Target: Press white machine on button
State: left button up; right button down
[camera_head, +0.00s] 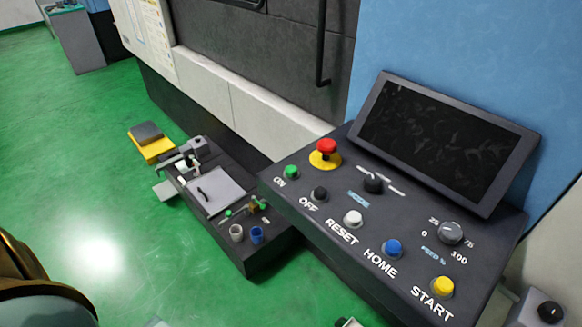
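The white machine (245,108) stands at the back, with a dark door and a black handle. Its dark control panel (408,218) slopes in front of it on the right. The green button (291,172) labelled ON sits at the panel's left end. The black OFF button (319,193) is just to its right, then the white RESET (352,218), blue HOME (393,248) and yellow START (443,287) buttons. Neither gripper can be made out. A gold and dark rounded part shows at the lower left, likely mine. Nothing covers the green button.
A red emergency button (326,148) on a yellow base stands close behind the ON button. A dark screen (439,140) rises behind the panel. A low dark bench (244,262) with small tools and cups is left of the panel. Green floor (130,215) lies open at the left.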

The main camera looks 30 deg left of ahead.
pick_arm(q)
grip_shut()
jog(key=shift+a, duration=0.1)
dwell(1.4)
